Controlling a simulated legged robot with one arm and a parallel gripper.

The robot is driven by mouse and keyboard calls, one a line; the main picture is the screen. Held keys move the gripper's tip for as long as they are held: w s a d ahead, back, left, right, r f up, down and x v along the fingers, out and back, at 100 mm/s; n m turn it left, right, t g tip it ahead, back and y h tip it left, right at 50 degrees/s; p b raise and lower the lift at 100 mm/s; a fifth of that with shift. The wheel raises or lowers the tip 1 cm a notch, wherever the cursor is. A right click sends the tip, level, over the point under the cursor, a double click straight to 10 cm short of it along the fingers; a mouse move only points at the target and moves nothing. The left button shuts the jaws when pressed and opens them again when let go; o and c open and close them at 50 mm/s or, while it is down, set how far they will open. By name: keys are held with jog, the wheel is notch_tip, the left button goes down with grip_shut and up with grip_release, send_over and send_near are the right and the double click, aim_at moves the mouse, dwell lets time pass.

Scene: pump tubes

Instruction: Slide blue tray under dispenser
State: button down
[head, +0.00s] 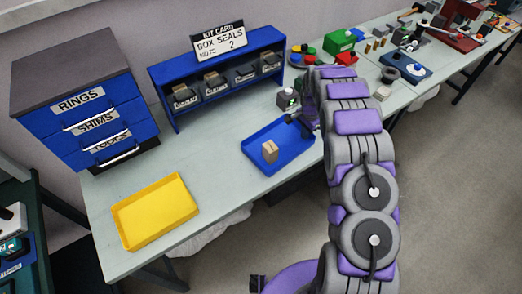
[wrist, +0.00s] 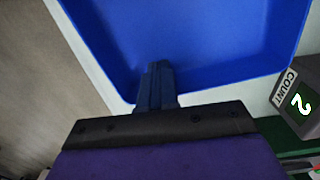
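The blue tray (head: 293,163) lies on the grey-green table near its front edge, with a tan block (head: 269,151) in it. My gripper (head: 299,121) is at the tray's back right side. In the wrist view the fingertips (wrist: 155,78) are close together and overlap the tray's near rim (wrist: 215,79); I see no rim wall clamped between them. Whether they touch the rim is unclear. A grey counter box (head: 288,97) showing "2" stands just behind the tray, and also shows in the wrist view (wrist: 297,103). No part is clearly marked as a dispenser.
A blue shelf (head: 226,105) with labelled bins and a "BOX SEALS" card stands at the back. A yellow tray (head: 155,210) lies at the front left. A blue drawer cabinet (head: 95,110) stands left. Free table lies between the trays and shelf. Parts and fixtures crowd the right.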

jog(key=shift+w+d, duration=0.1)
jog(key=shift+d, duration=0.1)
jog(key=shift+w+d, duration=0.65)
jog(key=shift+d, duration=0.3)
jog(key=shift+w+d, duration=0.6)
jog(key=shift+d, duration=0.35)
jog(key=shift+w+d, duration=0.65)
jog(key=shift+d, duration=0.3)
jog(key=shift+w+d+p, duration=0.35)
jog(key=shift+w+d, duration=0.3)
jog(key=shift+d, duration=0.2)
jog(key=shift+w+d+f, duration=0.1)
jog(key=shift+w+d, duration=0.4)
jog(key=shift+d, duration=0.25)
jog(key=shift+w+d, duration=0.5)
jog(key=shift+d, duration=0.25)
jog(key=shift+w+d, duration=0.3)
jog(key=shift+d, duration=0.3)
